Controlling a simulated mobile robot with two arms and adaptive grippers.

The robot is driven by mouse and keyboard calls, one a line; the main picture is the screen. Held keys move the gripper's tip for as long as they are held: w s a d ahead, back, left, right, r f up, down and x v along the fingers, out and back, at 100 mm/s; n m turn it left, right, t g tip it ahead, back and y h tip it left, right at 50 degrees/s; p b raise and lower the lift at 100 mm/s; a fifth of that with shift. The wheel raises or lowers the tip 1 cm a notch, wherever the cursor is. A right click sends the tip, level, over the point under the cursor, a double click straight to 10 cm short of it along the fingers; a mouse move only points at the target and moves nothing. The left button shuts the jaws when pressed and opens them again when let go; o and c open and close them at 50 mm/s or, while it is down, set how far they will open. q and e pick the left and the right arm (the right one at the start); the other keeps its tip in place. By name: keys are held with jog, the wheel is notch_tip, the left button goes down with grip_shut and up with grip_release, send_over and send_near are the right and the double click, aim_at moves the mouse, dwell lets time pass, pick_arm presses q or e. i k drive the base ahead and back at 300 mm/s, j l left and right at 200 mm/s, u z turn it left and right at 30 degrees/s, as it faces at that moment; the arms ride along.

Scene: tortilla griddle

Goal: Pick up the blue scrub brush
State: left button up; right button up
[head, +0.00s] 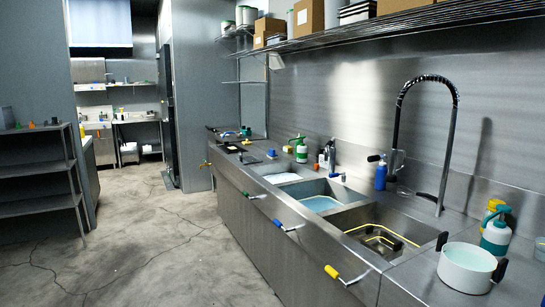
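Another small blue item (271,153) sits farther back on the counter. Neither of my grippers is in view.
The steel sink counter (300,212) has several basins. A white pot (467,268) stands near right, beside a green-and-white bottle (495,236). A yellow-ended tool (332,272) and a tall faucet (451,140) are also there. The concrete floor (160,255) at left is clear.

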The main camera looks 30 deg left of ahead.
aim_at(272, 153)
jog(key=u, duration=0.6)
jog(key=i+j+u, duration=0.2)
jog(key=u, duration=0.25)
jog(key=i+j+u, duration=0.2)
jog(key=u, duration=0.3)
jog(key=i+u, duration=0.3)
jog(key=u, duration=0.15)
jog(key=i, duration=5.3)
jog(key=i+j+z, duration=0.15)
jog(key=i+z, duration=0.15)
jog(key=i, duration=0.2)
jog(key=i+j+z, duration=0.65)
jog(key=i, duration=0.25)
